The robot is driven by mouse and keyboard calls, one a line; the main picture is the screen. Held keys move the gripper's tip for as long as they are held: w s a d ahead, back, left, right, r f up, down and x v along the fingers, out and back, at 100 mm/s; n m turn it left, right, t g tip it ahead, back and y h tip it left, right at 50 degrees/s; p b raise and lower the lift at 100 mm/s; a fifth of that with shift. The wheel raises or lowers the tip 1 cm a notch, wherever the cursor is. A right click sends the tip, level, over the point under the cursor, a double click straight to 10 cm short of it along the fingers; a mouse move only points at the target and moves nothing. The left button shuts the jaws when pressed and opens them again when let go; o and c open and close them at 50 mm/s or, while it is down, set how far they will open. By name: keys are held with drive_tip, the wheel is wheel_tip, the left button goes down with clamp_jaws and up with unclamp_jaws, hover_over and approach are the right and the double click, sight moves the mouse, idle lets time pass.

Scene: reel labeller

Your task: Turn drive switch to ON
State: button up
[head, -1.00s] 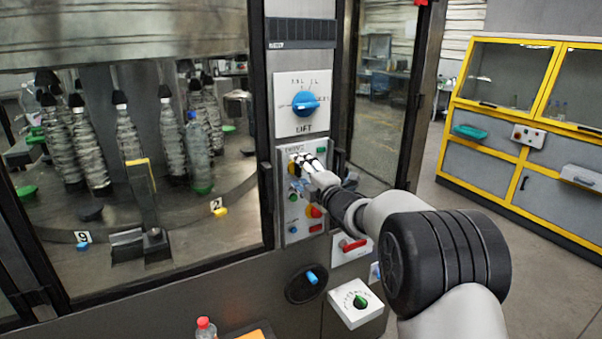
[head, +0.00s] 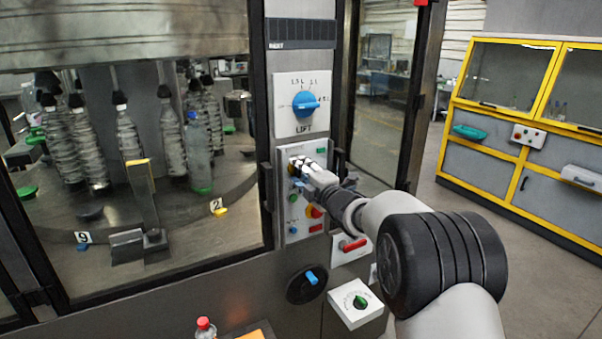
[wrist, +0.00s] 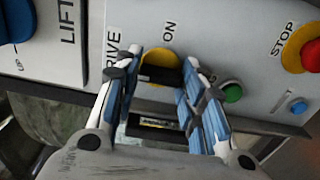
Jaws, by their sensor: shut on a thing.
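The drive switch (wrist: 159,75) is a black handle on a yellow disc on the grey control panel, with "DRIVE" and "ON" lettering beside it in the wrist view. My gripper (wrist: 160,72) has its two blue-padded fingers on either side of the black handle and is shut on it. In the head view my gripper (head: 298,166) is at the upper part of the control panel (head: 292,232) and hides most of the switch. The handle lies roughly crosswise in the wrist view; its exact setting is hard to read.
A blue LIFT knob (head: 305,103) is just above. A green button (wrist: 232,91), a blue switch (wrist: 298,105) and a red stop button on yellow (wrist: 312,56) are close by. A red handle (head: 352,244) and white box with green knob (head: 358,302) are below.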

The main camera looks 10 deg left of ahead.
drive_tip(key=shift+m, duration=0.4)
drive_tip(key=m+p, duration=0.1)
drive_tip(key=m, duration=0.3)
drive_tip(key=m+p, duration=0.2)
drive_tip(key=m, duration=0.2)
drive_tip(key=shift+r, duration=0.1)
drive_tip(key=m+p, duration=0.2)
drive_tip(key=m, duration=0.3)
drive_tip(key=m+p, duration=0.1)
drive_tip(key=m, duration=0.3)
drive_tip(key=shift+p, duration=0.4)
drive_tip(key=o, duration=1)
drive_tip(key=shift+o, duration=0.2)
